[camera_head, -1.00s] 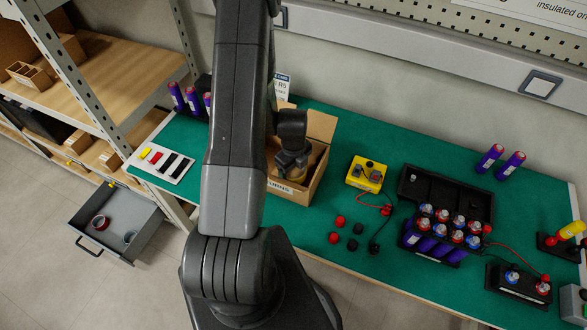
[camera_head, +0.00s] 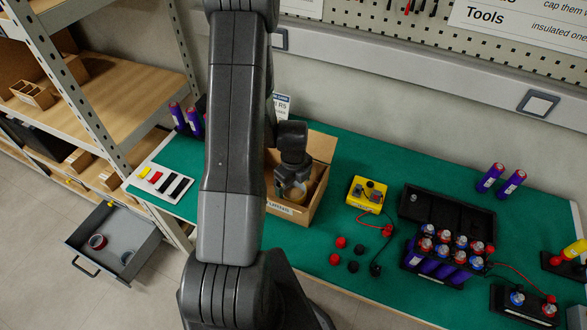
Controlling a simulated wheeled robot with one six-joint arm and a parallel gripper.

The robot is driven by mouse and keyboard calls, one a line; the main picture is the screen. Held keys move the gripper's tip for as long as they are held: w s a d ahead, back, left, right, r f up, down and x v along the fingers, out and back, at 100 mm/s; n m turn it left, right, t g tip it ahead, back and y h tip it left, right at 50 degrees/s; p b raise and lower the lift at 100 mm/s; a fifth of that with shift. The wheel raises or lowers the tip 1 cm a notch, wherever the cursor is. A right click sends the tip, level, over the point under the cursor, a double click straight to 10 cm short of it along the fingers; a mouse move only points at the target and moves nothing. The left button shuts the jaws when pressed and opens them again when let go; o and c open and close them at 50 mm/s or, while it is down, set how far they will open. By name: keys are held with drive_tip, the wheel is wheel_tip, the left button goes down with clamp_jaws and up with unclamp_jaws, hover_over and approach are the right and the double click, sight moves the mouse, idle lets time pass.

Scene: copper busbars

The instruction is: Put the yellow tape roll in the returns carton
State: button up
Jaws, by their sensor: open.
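The returns carton (camera_head: 284,208) is an open brown cardboard box on the green bench top, with a label on its front wall. My gripper (camera_head: 292,189) points down into the carton with its jaws open. A yellowish round thing (camera_head: 298,194), which looks like the yellow tape roll, shows low inside the carton just at the jaws. The jaws and the front wall partly hide it, so I cannot tell whether they touch it. My own arm covers the left part of the carton.
A yellow meter (camera_head: 367,194) with leads stands right of the carton, near several red and black caps. A black tray (camera_head: 447,208) and several purple cells stand farther right. An open grey drawer (camera_head: 113,240) at left holds a red roll (camera_head: 98,241) and a bluish roll.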

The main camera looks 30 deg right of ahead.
sight(294, 196)
wheel_tip(294, 196, up, 9)
drive_tip(key=b, duration=0.1)
idle(0.4)
drive_tip(key=shift+f, duration=0.1)
idle(0.4)
wheel_tip(294, 196, down, 12)
drive_tip(key=shift+f+p, duration=0.1)
drive_tip(key=shift+p, duration=0.55)
idle(0.4)
